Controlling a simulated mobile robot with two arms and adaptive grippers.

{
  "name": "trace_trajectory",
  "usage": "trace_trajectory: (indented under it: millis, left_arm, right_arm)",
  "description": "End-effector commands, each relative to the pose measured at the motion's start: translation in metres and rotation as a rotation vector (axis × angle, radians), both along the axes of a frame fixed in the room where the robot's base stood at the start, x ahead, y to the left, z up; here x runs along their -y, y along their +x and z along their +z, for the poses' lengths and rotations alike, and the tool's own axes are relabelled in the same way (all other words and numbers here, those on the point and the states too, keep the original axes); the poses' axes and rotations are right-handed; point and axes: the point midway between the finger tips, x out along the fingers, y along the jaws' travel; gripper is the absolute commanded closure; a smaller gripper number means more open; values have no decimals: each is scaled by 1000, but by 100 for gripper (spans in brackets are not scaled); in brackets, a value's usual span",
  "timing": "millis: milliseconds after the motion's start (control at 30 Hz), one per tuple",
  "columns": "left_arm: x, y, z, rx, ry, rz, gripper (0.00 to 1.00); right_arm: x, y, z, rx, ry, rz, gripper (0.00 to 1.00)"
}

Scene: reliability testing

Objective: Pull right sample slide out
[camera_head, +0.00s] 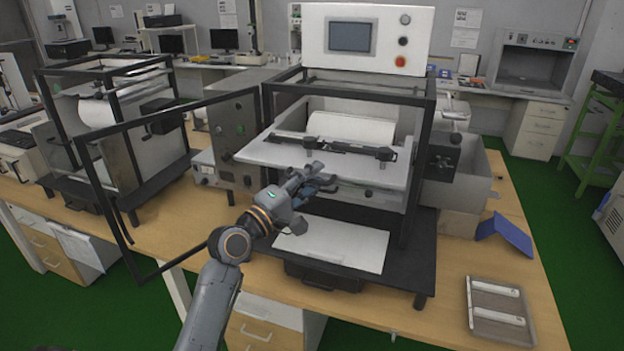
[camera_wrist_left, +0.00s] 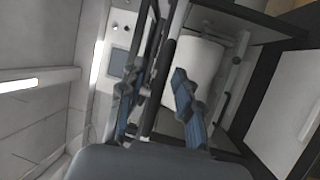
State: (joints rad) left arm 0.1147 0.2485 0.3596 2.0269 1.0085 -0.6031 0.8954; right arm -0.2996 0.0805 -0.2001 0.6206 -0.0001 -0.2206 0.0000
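The test machine on the bench (camera_head: 352,95) has a white slide plate (camera_head: 285,157) at its front, with a black clamp bar (camera_head: 335,146) across it. My left gripper (camera_head: 325,183) is in front of the plate's front edge and overlaps it in the head view. In the left wrist view, the two blue-grey fingers of my left gripper (camera_wrist_left: 155,95) stand apart. A dark bar runs between them, and a white roll (camera_wrist_left: 196,62) lies beyond. I cannot tell whether the fingers touch anything. My right gripper is not in view.
The machine's black door frame (camera_head: 88,178) swings open at the left, near my arm. A white panel (camera_head: 335,244) lies below the slide plate. A tray (camera_head: 508,335) with white pieces and a blue folder (camera_head: 506,236) lie at the right. A similar machine (camera_head: 120,125) stands left.

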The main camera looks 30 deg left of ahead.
Motion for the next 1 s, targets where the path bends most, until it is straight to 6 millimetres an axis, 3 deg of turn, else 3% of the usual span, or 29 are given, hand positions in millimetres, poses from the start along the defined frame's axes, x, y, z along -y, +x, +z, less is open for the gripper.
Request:
trace_trajectory:
  millis: [433,1000]
  left_arm:
    - [-2,-9,-2,-1,0,1,66]
    - [-17,-102,-19,-3,-1,0,66]
  right_arm:
    - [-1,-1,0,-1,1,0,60]
    - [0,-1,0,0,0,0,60]
